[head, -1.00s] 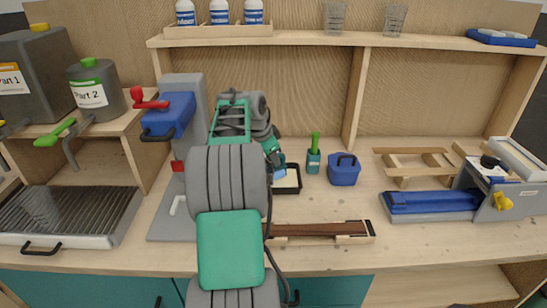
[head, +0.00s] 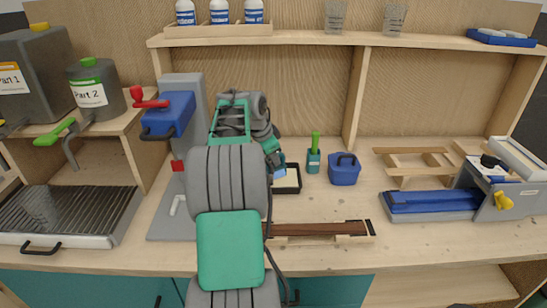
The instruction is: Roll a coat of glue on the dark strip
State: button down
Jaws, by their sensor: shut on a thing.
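The dark strip (head: 315,229) is a long brown board lying left to right near the bench's front edge, on pale wooden supports. My arm hides its left end. My gripper (head: 277,163) is behind the strip, over the left side of a black tray (head: 290,190) with a cream-coloured filling. It is shut on a small tool with a blue part (head: 280,173), probably the glue roller; its handle is mostly hidden. I cannot tell whether the roller touches the filling.
A green cup with a green-handled tool (head: 313,161) and a blue lidded pot (head: 344,170) stand right of the tray. A grey press with a blue head (head: 168,115) stands left. A blue-bedded machine (head: 432,203) is at the right.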

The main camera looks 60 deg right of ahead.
jog(key=shift+f, duration=0.1)
notch_tip(320, 180, up, 7)
jog(key=p, duration=0.5)
dwell(0.3)
